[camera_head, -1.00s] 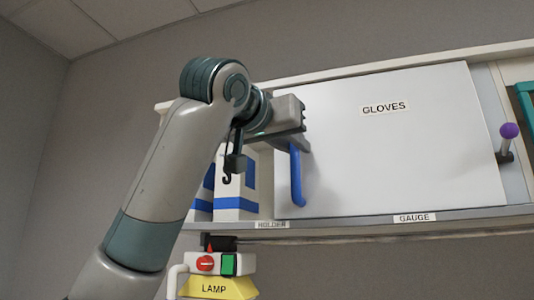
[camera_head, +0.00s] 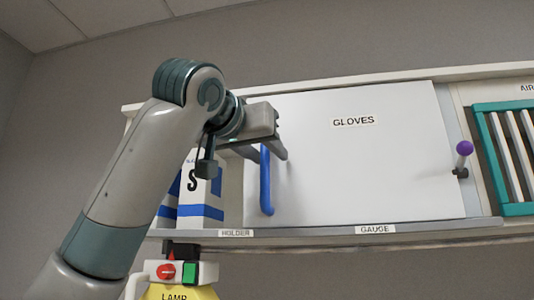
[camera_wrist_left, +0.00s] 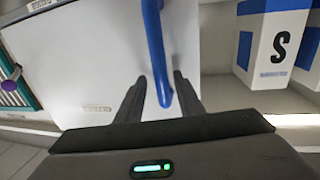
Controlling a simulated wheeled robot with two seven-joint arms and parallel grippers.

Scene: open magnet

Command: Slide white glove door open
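The white glove door (camera_head: 355,165), labelled GLOVES, fills the middle of the wall cabinet in the head view. A blue vertical bar handle (camera_head: 266,185) stands at its left edge. My left gripper (camera_head: 268,150) is at the handle's upper part, reaching in from the left. In the left wrist view, the blue handle (camera_wrist_left: 155,50) passes between the two fingers of my left gripper (camera_wrist_left: 160,85), which look spread, with gaps beside the bar. The door surface (camera_wrist_left: 80,60) lies behind it. My right gripper is not in view.
Left of the door, an open bay holds white-and-blue boxes (camera_head: 205,190); one with an S also shows in the wrist view (camera_wrist_left: 275,45). A purple-knobbed lever (camera_head: 463,150) and a teal rack (camera_head: 508,208) stand right. A yellow lamp unit (camera_head: 180,291) hangs below the shelf ledge (camera_head: 310,235).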

